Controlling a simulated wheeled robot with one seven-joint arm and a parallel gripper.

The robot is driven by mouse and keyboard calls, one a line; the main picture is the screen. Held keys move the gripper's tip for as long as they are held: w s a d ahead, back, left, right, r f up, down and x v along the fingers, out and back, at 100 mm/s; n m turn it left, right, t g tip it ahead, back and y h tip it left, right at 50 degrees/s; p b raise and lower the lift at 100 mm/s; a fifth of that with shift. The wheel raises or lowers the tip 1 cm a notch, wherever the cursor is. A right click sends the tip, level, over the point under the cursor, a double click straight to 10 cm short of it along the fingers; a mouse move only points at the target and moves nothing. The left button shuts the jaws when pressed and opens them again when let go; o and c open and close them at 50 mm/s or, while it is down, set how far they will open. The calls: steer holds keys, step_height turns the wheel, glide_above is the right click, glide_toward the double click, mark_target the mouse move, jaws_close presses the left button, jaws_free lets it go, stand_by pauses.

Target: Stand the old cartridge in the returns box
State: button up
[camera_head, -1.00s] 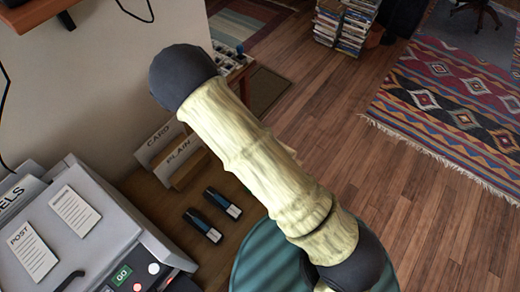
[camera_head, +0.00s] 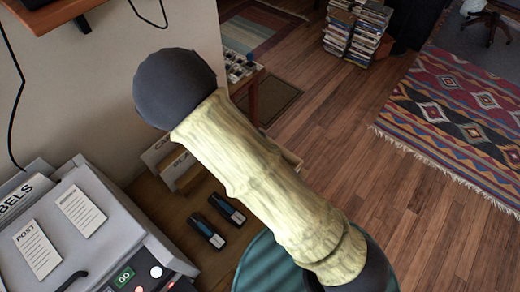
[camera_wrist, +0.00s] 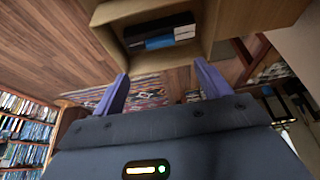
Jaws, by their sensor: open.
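In the wrist view my gripper (camera_wrist: 160,70) is open, with its two purple fingers apart and nothing between them. An open tan box (camera_wrist: 203,50) is just beyond the fingertips. A dark block with a blue band and a pale edge (camera_wrist: 160,38) lies in it; I cannot tell whether it is one cartridge or more. In the head view two dark cartridges with blue bands, a front one (camera_head: 207,232) and a back one (camera_head: 227,208), lie side by side on the wooden surface. Which cartridge is the old one is unclear. My arm hides the gripper and the box there.
A grey label machine (camera_head: 85,235) with buttons stands at the left. Holders marked CARD and PLAIN (camera_head: 180,170) stand behind the cartridges. A teal ribbed round thing (camera_head: 268,268) is partly behind my arm. Beyond are wooden floor, a patterned rug (camera_head: 460,125) and stacked books (camera_head: 357,30).

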steer(key=s+d+r+n+y, duration=0.1)
steer(key=s+d+r+n, duration=0.2)
steer(key=d+r, duration=0.5)
steer(key=s+d+r+n+y, duration=0.1)
steer(key=s+d+r+n, duration=0.3)
steer(key=d+r, duration=0.5)
steer(key=shift+s+r+n+g+y, duration=0.2)
steer(key=shift+s+n+g+y, duration=0.15)
steer(key=shift+s, duration=0.3)
